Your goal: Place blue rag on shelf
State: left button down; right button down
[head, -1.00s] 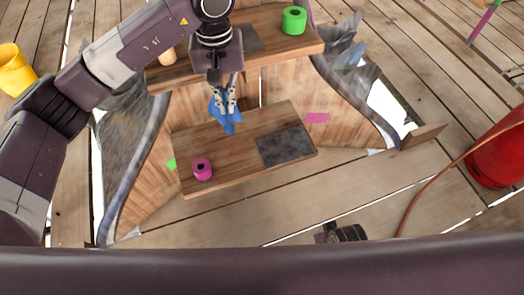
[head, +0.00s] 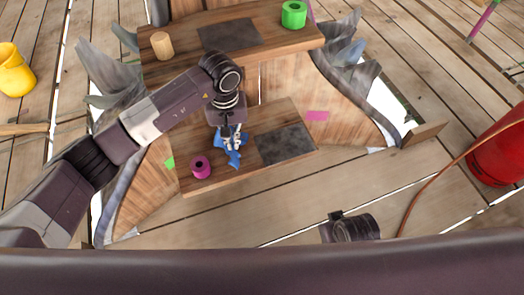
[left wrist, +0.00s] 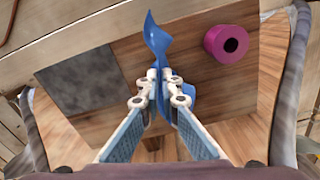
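The blue rag (head: 232,158) hangs crumpled from my left gripper (head: 232,147), over the lower wooden shelf (head: 214,182). In the left wrist view, the two fingertips of my left gripper (left wrist: 160,80) are closed together on the rag (left wrist: 157,38), with blue cloth showing beyond and beside them. The rag is between a magenta tape roll (head: 201,167) and a dark grey patch (head: 285,145) on the shelf. I cannot tell whether its lower end touches the board. My right gripper is not in view.
The upper shelf (head: 190,65) carries a green tape roll (head: 293,15) and a wooden cylinder (head: 162,45). A red container (head: 500,150) with a hose stands at the right, yellow boots (head: 14,70) at the left. The lower shelf's front right is clear.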

pick_arm(q)
jog(key=shift+f, duration=0.75)
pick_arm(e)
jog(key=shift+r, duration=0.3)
pick_arm(q)
jog(key=c, duration=1.5)
grip_release()
jog(key=shift+r, duration=0.1)
notch_tip(320, 180, up, 12)
jog(key=shift+s, duration=0.1)
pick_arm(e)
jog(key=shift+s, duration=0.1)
